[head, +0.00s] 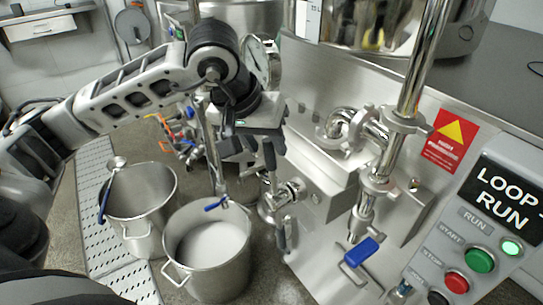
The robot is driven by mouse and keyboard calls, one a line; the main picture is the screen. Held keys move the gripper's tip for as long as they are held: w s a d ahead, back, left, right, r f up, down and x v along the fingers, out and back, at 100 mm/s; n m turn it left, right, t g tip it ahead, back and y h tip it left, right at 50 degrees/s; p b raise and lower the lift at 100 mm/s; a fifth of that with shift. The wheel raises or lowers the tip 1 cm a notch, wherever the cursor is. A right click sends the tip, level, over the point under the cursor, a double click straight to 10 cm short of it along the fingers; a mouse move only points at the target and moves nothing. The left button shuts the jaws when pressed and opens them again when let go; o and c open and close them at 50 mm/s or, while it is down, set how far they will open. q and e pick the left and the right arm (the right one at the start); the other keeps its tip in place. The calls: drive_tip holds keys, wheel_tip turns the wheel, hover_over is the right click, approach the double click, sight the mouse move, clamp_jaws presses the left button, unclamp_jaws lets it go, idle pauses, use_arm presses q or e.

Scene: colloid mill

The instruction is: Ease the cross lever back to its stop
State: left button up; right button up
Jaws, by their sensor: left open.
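My left gripper (262,160) reaches in from the left and points down in the middle of the head view. It is open, with nothing seen between its fingers. Just below it is a steel valve fitting (283,194) on the front of the mill, with a dark handle (284,235) hanging down. A blue-gripped lever (361,251) sits crosswise at the foot of the upright steel pipe, to the right of and apart from my gripper. I cannot tell for sure which of these is the cross lever. My right gripper is out of view.
A steel pot of white liquid (212,243) stands below a small blue-handled tap (215,203). An emptier pot (141,190) with a ladle is left of it. The control box (490,225) reads LOOP RUN, with a green light. A pressure gauge (262,60) stands behind my wrist.

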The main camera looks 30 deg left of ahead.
sight(271, 155)
use_arm(q)
drive_tip(key=shift+x, duration=2.15)
clamp_jaws()
